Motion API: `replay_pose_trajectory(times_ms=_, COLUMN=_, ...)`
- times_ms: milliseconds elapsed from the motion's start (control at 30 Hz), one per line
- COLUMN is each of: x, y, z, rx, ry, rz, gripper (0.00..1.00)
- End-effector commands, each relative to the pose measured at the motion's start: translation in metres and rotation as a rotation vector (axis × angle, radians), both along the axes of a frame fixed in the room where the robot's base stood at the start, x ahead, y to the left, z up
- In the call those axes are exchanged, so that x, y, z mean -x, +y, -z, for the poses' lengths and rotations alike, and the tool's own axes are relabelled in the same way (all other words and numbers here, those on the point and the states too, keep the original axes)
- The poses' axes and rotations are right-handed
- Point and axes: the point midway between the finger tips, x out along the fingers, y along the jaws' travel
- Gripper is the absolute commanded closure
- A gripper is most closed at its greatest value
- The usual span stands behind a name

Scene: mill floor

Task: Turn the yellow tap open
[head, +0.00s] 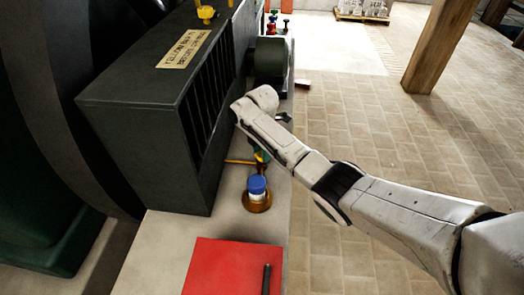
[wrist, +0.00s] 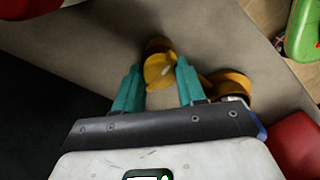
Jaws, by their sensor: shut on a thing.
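The yellow tap (wrist: 159,70) sits between the two teal fingertips of my gripper (wrist: 158,75) in the wrist view. My gripper is shut on its yellow handle, with a finger on each side. In the head view my gripper (head: 262,155) points down beside the dark cabinet, and the arm hides most of the tap there. A brass pipe (head: 240,161) runs from the cabinet towards it. The tap's base is partly hidden in both views.
A blue-capped brass fitting (head: 257,184) stands just in front of my gripper. The dark slatted cabinet (head: 140,130) with a label (head: 185,48) is close on the left. A red panel (head: 232,268) lies at the front. The brick floor (head: 400,140) on the right is open, with a wooden post (head: 437,45).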

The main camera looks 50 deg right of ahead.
Motion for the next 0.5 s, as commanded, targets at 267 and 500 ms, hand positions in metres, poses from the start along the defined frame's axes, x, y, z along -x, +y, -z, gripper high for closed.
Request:
replay_pose_trajectory(times_ms=267, x=-0.0008, y=0.0007, z=-0.0005, rx=-0.001, ry=-0.002, rz=-0.017, gripper=0.91)
replay_pose_trajectory(times_ms=500, x=-0.0009, y=0.0008, z=-0.0005, rx=0.0, ry=-0.002, rz=-0.017, gripper=0.59)
